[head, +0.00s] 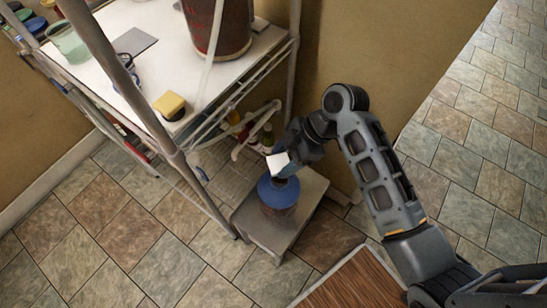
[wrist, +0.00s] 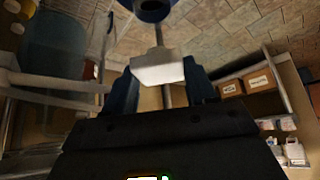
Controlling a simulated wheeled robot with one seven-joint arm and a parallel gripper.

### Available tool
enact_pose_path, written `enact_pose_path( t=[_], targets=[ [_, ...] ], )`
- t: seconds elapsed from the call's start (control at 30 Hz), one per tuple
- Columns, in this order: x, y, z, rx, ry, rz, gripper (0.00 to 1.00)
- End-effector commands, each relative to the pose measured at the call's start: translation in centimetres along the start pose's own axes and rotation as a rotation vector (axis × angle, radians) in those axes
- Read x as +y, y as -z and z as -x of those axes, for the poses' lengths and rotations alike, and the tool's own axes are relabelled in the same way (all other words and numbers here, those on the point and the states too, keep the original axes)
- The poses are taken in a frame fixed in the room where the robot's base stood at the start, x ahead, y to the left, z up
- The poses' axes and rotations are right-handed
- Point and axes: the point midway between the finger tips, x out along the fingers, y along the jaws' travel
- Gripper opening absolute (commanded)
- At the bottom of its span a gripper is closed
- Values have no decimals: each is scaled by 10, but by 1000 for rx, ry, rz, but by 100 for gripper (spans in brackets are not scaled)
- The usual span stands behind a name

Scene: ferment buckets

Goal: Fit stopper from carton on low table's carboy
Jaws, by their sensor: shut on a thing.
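The carboy (head: 277,194), with a blue rounded top and darker, brownish lower part, stands upright on the grey low table (head: 250,222). My gripper (head: 284,166) is just above the carboy's top and is shut on the white stopper (head: 277,162). In the wrist view the stopper (wrist: 157,69) sits between my blue fingers (wrist: 160,90), with a thin stem running from it toward a blue thing at the top edge. I cannot tell whether the stopper touches the carboy. The carboy's mouth is largely hidden by my gripper.
A metal rack (head: 180,160) stands close left of the low table, its shelf holding a dark red bucket (head: 220,28) and a yellow sponge (head: 169,104). Bottles (head: 266,138) stand behind. Cardboard boxes (wrist: 230,88) sit on a shelf.

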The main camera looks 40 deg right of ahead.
Motion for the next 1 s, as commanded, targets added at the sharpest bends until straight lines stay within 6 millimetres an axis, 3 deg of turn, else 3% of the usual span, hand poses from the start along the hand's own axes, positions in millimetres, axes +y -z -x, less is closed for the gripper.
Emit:
enact_pose_path(
  t=[0.7,1.0],
  targets=[
    [0,-27,-42,-1,-2,-2,26],
    [1,-29,-45,-1,-2,-2,26]
  ],
)
